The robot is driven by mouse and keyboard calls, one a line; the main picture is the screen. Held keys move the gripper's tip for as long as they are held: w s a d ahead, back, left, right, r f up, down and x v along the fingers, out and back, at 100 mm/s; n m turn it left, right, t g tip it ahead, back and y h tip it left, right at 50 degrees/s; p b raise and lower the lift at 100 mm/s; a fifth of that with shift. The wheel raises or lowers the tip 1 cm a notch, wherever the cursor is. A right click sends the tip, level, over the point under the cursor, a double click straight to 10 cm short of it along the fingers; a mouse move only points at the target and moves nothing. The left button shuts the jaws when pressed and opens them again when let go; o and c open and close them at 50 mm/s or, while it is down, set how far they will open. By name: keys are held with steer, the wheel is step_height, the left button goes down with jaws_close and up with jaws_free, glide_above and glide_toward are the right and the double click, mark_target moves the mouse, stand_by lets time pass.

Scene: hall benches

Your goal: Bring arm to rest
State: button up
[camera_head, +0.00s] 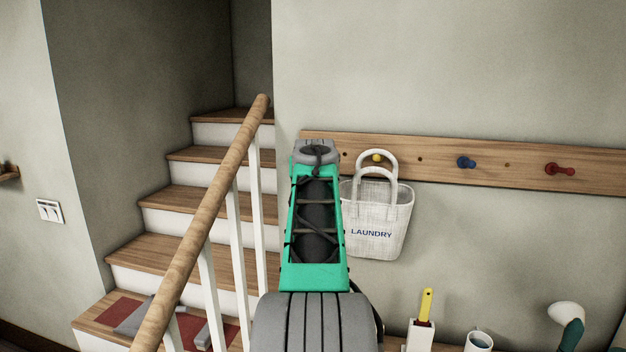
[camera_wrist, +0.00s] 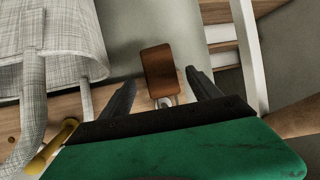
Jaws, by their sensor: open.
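My arm (camera_head: 316,225), green and grey, reaches forward to the wooden peg rail (camera_head: 440,160), right of the stairs. Its own body hides my gripper in the head view. In the wrist view my gripper (camera_wrist: 160,78) is open, its two dark fingers apart. A brown, rounded tag-like thing (camera_wrist: 158,66) with a small metal part shows between the fingers, with gaps on both sides. Its support is not clear. The wooden rail also shows behind the fingers in the wrist view (camera_wrist: 65,108).
A white laundry bag (camera_head: 377,222) hangs from the yellow peg (camera_head: 378,157), close to my arm's right side. Blue (camera_head: 466,162) and red (camera_head: 560,169) pegs are bare. The handrail (camera_head: 205,215) stands close left. A mug (camera_head: 478,342) and a yellow-handled thing (camera_head: 426,305) are below.

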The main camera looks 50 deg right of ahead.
steer(key=b+v, duration=0.1)
steer(key=v, duration=0.4)
steer(key=w+a+f+g+y+b, duration=0.15)
steer(key=a+f+y, duration=0.25)
steer(key=a+f, duration=1)
steer(key=a+f+g+y+b, duration=0.15)
steer(key=a+f+y, duration=0.25)
steer(key=a+f, duration=0.95)
steer(key=s+a+f+n, duration=0.1)
steer(key=s+a+n, duration=0.2)
steer(key=a, duration=0.4)
steer(key=s+a+f+n+y+p, duration=0.1)
steer(key=s+a+f+n, duration=0.1)
steer(key=a, duration=0.6)
steer(key=s+a+f+n+y+p, duration=0.1)
steer(key=s+a+f+n, duration=0.1)
steer(key=s+a+n, duration=0.3)
steer(key=a, duration=0.2)
steer(key=shift+a+f+g, duration=0.25)
steer(key=shift+a+g, duration=0.05)
steer(key=shift+s+a, duration=0.1)
steer(key=shift+s, duration=0.05)
